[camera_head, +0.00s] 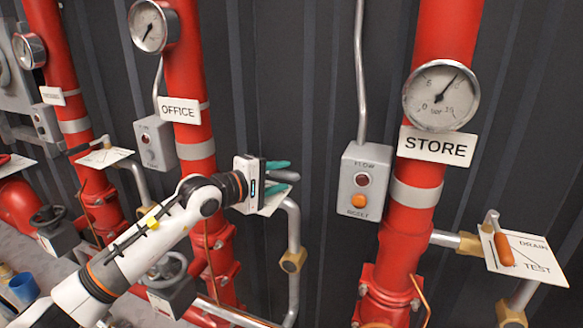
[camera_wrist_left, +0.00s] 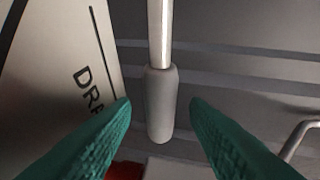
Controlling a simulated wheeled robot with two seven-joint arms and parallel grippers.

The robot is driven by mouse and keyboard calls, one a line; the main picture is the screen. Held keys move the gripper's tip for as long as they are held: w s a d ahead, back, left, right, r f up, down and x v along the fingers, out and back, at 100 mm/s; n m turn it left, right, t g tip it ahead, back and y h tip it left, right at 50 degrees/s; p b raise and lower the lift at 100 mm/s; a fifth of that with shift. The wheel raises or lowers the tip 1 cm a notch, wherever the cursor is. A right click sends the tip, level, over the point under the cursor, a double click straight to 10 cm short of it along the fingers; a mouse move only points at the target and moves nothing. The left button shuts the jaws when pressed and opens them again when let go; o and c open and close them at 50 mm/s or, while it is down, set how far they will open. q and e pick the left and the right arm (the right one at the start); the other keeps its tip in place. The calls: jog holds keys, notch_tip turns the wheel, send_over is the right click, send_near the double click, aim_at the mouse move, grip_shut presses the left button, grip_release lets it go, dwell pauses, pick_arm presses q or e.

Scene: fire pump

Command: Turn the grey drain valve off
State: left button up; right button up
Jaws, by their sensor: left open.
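The grey drain valve handle (camera_wrist_left: 161,105) hangs from a metal rod in the left wrist view. It lies between the two green fingers of my left gripper (camera_wrist_left: 160,110), with a gap on each side. In the head view my left gripper (camera_head: 281,176) is at the valve on the OFFICE pipe (camera_head: 183,80), and its fingers hide most of that valve. A white plate (camera_wrist_left: 62,70) with lettering starting "DRA" stands left of the handle. My right gripper is not in view.
The STORE pipe (camera_head: 413,170) on the right carries an orange-handled valve (camera_head: 503,248) with a DRAIN/TEST plate. A grey FLOW/RESET box (camera_head: 361,180) is on the wall between the pipes. A bent drain pipe (camera_head: 293,230) runs below my left gripper.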

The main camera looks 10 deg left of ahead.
aim_at(291, 173)
pick_arm(q)
jog(key=shift+p+x, duration=0.4)
jog(key=shift+x, duration=1.75)
jog(key=shift+c, duration=0.3)
grip_shut()
